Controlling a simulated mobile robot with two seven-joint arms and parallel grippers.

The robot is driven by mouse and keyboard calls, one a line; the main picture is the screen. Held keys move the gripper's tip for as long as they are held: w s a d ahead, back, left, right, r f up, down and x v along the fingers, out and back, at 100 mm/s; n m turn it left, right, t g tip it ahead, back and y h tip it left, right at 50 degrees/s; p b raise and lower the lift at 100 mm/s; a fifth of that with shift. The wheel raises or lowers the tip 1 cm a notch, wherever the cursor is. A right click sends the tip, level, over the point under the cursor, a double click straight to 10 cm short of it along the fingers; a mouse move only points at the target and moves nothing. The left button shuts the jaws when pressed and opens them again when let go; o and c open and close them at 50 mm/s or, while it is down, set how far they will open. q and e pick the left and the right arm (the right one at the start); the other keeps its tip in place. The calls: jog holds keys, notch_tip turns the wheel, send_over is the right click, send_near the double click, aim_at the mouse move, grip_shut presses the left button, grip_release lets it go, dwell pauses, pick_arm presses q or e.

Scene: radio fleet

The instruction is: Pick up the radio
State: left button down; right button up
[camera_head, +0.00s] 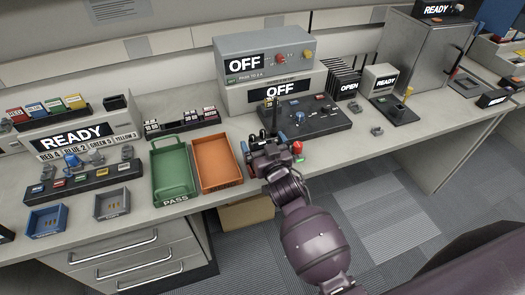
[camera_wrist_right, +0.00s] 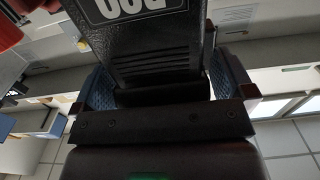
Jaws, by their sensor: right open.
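The radio (camera_wrist_right: 155,45) is a black textured case with white lettering and a row of ridges; it fills the upper middle of the right wrist view. My right gripper (camera_wrist_right: 160,90) is open, with one blue-padded finger on each side of the radio's lower part. I cannot tell whether the pads touch it. In the head view my right gripper (camera_head: 270,145) is at the bench's front edge, just right of the orange tray, and hides most of what is between its fingers. My left gripper is not in view.
The orange tray (camera_head: 238,183) and green PASS tray (camera_head: 160,185) stand close on the left. A dark control panel (camera_head: 325,121) lies behind the gripper, and a red knob (camera_head: 297,146) shows beside it. The bench front (camera_head: 360,153) to the right is mostly clear.

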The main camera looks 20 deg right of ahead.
jog(key=shift+w, duration=0.4)
